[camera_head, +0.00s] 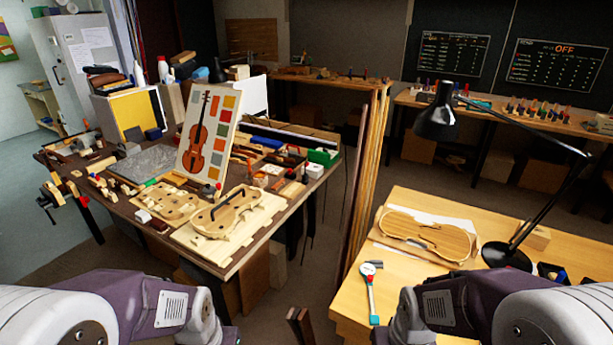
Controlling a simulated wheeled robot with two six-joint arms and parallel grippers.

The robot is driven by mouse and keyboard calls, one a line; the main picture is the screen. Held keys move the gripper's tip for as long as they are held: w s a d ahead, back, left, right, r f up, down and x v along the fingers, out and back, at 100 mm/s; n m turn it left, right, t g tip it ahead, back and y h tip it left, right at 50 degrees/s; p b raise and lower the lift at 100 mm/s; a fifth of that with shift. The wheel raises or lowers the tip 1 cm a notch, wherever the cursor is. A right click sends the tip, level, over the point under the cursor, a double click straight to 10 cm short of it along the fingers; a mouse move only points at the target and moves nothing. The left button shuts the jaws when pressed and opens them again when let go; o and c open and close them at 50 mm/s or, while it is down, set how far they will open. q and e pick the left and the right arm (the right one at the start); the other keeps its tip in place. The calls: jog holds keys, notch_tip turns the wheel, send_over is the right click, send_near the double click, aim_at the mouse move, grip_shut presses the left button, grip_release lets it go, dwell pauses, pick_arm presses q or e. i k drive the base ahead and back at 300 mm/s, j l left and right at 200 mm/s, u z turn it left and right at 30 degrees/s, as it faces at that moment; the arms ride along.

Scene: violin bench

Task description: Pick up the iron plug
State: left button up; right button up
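I cannot pick out an iron plug in this view; the small items on the benches are too small to tell apart. The left workbench (237,258) is crowded with tools, blocks and violin parts. The right workbench (345,303) holds a pale violin plate (428,234), a dial gauge with a teal handle (371,292) and a black desk lamp (437,118). My two arms come in at the bottom left and bottom right corners. Neither gripper shows.
A violin picture board (209,135) stands on the left workbench. Tall wooden strips (362,180) stand upright between the two benches. A floor gap separates the benches. A small wooden block (537,237) sits behind the lamp base. Further benches line the back wall.

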aim_at(305, 176)
jog(key=u, duration=1.8)
jog(key=i+l+z, duration=0.1)
jog(key=i+z, duration=0.2)
jog(key=z, duration=0.15)
jog(key=i+z, duration=0.6)
jog(key=z, duration=0.25)
jog(key=i+j+z, duration=0.25)
jog(key=z, duration=0.15)
jog(key=i+l+z, duration=0.2)
jog(key=i+z, duration=0.15)
jog(key=i, duration=0.15)
jog(key=i+z, duration=0.75)
jog(key=i, duration=0.2)
jog(key=i+z, duration=0.1)
jog(key=i, duration=0.45)
jog(key=i+z, duration=0.1)
jog(key=i, duration=0.5)
jog(key=i+j+z, duration=0.1)
jog(key=i, duration=0.45)
jog(key=i+j+z, duration=0.1)
jog(key=i, duration=0.5)
jog(key=i+j, duration=0.25)
jog(key=i, duration=0.3)
jog(key=i+u, duration=0.15)
jog(key=u, duration=0.35)
jog(key=i+l+u, duration=0.15)
jog(key=u, duration=0.35)
jog(key=i+l+u, duration=0.1)
jog(key=u, duration=3.05)
